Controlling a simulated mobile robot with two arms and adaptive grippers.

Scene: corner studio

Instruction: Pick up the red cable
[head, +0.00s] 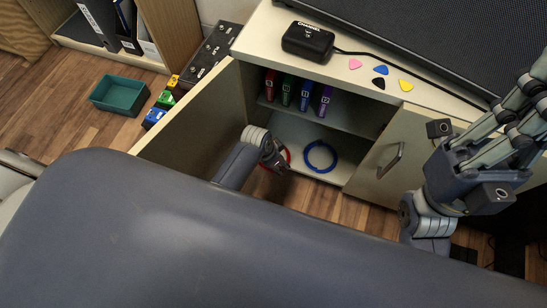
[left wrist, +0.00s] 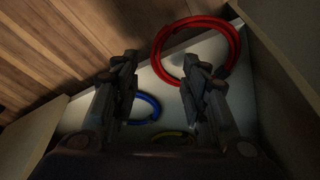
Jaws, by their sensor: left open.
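The red cable (left wrist: 236,52) is a coiled ring in the lower part of the open cabinet. In the head view a small arc of the red cable (head: 289,156) shows beside my left gripper, which hides the rest. My left gripper (head: 281,169) reaches into the cabinet opening. In the left wrist view its fingers (left wrist: 163,68) are spread apart with nothing between them; the right finger overlaps the lower edge of the red ring. Whether it touches cannot be told. My right gripper (head: 510,115) is at the right, its fingertips partly out of frame.
A blue cable (head: 321,170) and a yellow cable (left wrist: 175,136) lie on the cabinet floor. The open door (head: 190,115) bounds the left. A black case (head: 307,42) and picks lie on top. A teal bin (head: 119,95) stands left.

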